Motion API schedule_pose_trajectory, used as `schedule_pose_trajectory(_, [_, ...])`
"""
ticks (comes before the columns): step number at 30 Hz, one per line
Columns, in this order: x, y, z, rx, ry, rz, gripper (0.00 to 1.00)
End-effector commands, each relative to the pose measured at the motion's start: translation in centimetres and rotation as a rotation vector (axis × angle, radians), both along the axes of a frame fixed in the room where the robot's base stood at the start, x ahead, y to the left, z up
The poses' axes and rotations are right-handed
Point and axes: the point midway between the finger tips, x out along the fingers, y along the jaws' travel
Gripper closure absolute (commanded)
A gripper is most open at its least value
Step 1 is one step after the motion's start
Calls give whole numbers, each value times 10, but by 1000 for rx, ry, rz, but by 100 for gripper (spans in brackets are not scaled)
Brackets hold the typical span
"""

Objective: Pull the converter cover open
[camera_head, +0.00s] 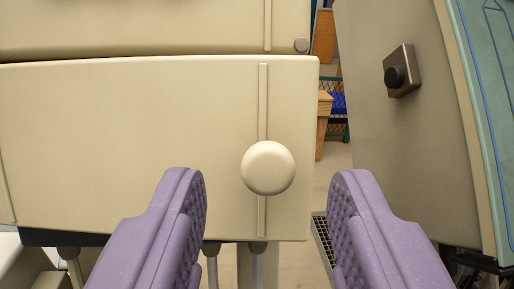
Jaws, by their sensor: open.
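The converter cover (130,140) is a cream panel with rounded corners that fills the left and middle of the view. A round cream knob (268,168) sits on a thin vertical strip near its right edge. The cover appears shut, flush under an upper cream panel. My gripper (267,195) has two purple, textured fingers spread wide, one lower left and one lower right of the knob. The knob shows between and slightly above the fingertips. No contact with the knob shows. Nothing is between the fingers that I can see held.
At right stands a grey-beige panel with a black knob on a metal plate (399,72). A gap with a wooden piece (323,120) and floor lies between. A floor grate (323,240) shows below.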

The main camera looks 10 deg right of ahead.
Motion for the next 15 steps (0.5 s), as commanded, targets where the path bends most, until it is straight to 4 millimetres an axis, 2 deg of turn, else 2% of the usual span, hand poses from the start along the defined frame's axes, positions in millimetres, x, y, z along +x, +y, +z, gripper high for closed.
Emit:
schedule_pose_trajectory(4, [14,-2,0,0,0,0,52])
schedule_pose_trajectory(12, [16,-2,0,0,0,0,52])
schedule_pose_trajectory(13, [16,-2,1,0,0,0,57])
schedule_pose_trajectory(15, [16,-2,1,0,0,0,73])
